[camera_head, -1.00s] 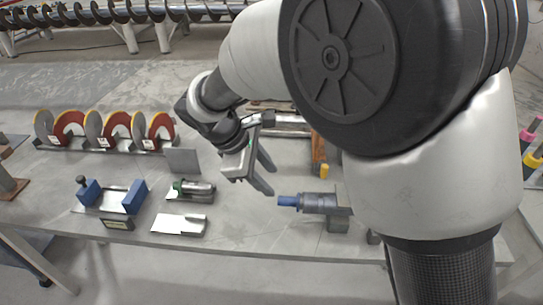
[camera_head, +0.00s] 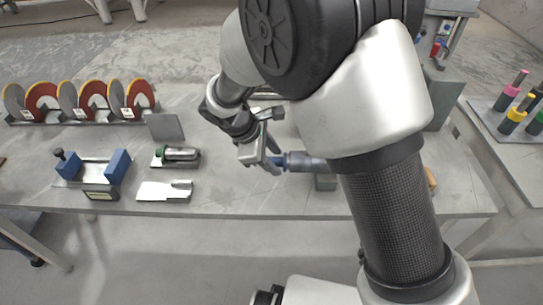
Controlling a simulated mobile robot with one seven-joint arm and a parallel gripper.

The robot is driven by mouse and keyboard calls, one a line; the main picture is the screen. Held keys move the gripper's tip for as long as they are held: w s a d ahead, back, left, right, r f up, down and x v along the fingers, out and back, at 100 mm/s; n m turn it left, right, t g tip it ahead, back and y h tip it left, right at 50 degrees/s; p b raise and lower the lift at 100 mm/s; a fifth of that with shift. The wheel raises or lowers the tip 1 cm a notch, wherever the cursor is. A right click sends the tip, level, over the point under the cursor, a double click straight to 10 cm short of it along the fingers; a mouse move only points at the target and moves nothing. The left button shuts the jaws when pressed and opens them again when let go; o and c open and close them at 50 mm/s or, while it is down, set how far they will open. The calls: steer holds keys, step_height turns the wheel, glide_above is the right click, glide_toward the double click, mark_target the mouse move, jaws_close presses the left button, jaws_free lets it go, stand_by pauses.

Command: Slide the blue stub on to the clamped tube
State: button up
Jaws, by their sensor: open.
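The blue stub (camera_head: 287,160) is the blue end at the left of a grey cylindrical body (camera_head: 308,163), which lies level on a grey block (camera_head: 325,182) near the table's front edge. My gripper (camera_head: 270,165) is open just left of the blue stub, its fingers close to the stub's end; I cannot tell whether they touch it. A short metal tube (camera_head: 180,153) with a green part lies in a low holder left of my gripper; I cannot tell whether this is the clamped tube. My arm hides the right part of the grey body.
A blue-ended vise (camera_head: 95,175) and a flat metal plate (camera_head: 165,191) lie on the table (camera_head: 235,205) at the left. Grinding discs (camera_head: 85,100) stand in a rack behind. An upright grey plate (camera_head: 166,127) stands behind the tube. Coloured-handled tools (camera_head: 515,110) stand at the far right.

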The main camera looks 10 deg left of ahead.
jaws_close()
steer(key=shift+r, duration=0.2)
stand_by(2.0)
